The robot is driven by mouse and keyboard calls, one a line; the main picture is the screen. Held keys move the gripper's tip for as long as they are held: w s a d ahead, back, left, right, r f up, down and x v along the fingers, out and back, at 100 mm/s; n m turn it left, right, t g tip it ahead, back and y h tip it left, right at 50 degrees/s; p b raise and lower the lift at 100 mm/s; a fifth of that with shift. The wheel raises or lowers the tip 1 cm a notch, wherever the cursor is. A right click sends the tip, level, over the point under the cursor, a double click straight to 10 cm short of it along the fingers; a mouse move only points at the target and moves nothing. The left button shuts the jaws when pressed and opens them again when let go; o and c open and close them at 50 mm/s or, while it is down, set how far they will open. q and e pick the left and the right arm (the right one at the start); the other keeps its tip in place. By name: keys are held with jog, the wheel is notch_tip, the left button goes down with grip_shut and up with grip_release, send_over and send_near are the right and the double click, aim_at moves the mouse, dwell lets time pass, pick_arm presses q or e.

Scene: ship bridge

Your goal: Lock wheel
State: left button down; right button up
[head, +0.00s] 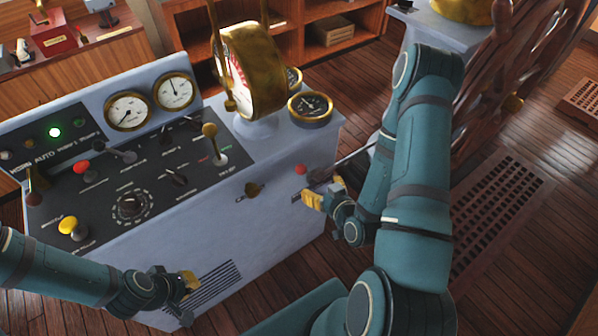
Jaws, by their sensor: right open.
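The wooden ship's wheel (492,75) stands at the upper right, partly hidden behind my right arm. A lever with a dark grip (320,175) and a thin metal rod sticks out at the right end of the console's front face, beside a red knob (301,170). My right gripper (322,196), with yellow fingertips, is open just below the dark grip. I cannot tell whether it touches the grip. My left gripper (189,281) is low in front of the console's vent slots, away from the wheel. Its finger opening is not clear.
A floor grate (500,210) lies at right. Open wooden floor surrounds it.

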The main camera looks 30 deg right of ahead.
aim_at(304, 172)
jog(key=b+x, duration=0.1)
jog(key=x, duration=1.2)
jog(key=shift+a+b, duration=0.1)
jog(key=shift+b, duration=0.3)
jog(key=shift+s, duration=0.1)
grip_shut()
